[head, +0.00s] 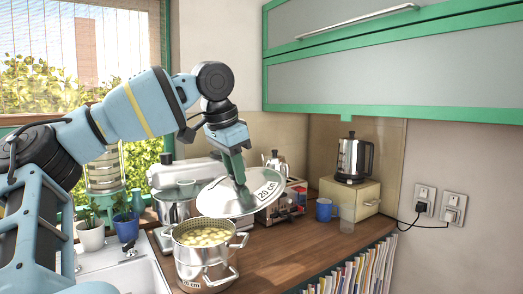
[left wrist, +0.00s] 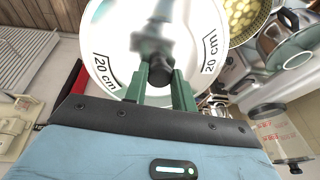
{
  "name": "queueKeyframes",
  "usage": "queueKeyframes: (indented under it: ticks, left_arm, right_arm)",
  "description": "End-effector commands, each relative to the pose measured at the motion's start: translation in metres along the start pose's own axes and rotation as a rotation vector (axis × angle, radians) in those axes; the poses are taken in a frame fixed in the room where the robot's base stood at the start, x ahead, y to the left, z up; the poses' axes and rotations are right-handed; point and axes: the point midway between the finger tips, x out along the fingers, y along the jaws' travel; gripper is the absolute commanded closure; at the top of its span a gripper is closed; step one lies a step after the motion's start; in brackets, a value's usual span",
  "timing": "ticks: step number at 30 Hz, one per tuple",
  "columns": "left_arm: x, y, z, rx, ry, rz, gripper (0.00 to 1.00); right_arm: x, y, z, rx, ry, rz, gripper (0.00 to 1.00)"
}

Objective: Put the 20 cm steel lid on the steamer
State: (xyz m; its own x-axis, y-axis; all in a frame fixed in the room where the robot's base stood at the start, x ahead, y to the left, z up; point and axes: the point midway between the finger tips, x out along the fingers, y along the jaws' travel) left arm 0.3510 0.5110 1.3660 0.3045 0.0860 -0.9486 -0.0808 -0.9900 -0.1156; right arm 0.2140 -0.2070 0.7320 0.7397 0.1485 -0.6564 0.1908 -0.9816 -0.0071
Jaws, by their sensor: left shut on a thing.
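The steel lid (head: 222,200), marked 20 cm, is tilted in the air above and to the right of the steamer, apart from it as far as I can tell. My left gripper (head: 239,178) is shut on the lid's dark knob. In the left wrist view the lid (left wrist: 110,40) fills the top and the gripper (left wrist: 160,78) holds its knob. The steamer (head: 200,274) is a steel pot marked 20 cm, open on top, with pale yellow pieces inside. Its perforated rim (left wrist: 263,12) shows at the wrist view's top right. My right gripper is not in view.
Another steel pot (head: 174,210) stands behind the steamer. A toaster (head: 289,204), a blue mug (head: 324,209) and a bread box (head: 361,197) with a kettle (head: 352,157) stand to the right. The sink (head: 135,279) is left. Counter (head: 272,247) right of the steamer is clear.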

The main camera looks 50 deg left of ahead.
Motion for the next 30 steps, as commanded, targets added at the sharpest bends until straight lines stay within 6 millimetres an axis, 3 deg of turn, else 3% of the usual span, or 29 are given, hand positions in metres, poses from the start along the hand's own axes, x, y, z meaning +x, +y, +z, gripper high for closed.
queueKeyframes:
  ticks: [4, 10, 30]
  left_arm:
    - [0.041, -0.015, 0.030, -0.118, -0.001, -0.017, 1.00]
    - [0.080, -0.014, 0.048, -0.204, -0.009, -0.036, 1.00]
    - [0.122, -0.001, 0.060, -0.268, -0.015, -0.049, 1.00]
  right_arm:
    - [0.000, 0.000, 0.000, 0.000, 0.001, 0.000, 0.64]
    - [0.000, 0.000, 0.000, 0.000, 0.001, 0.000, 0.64]
    - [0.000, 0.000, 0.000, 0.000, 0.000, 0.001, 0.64]
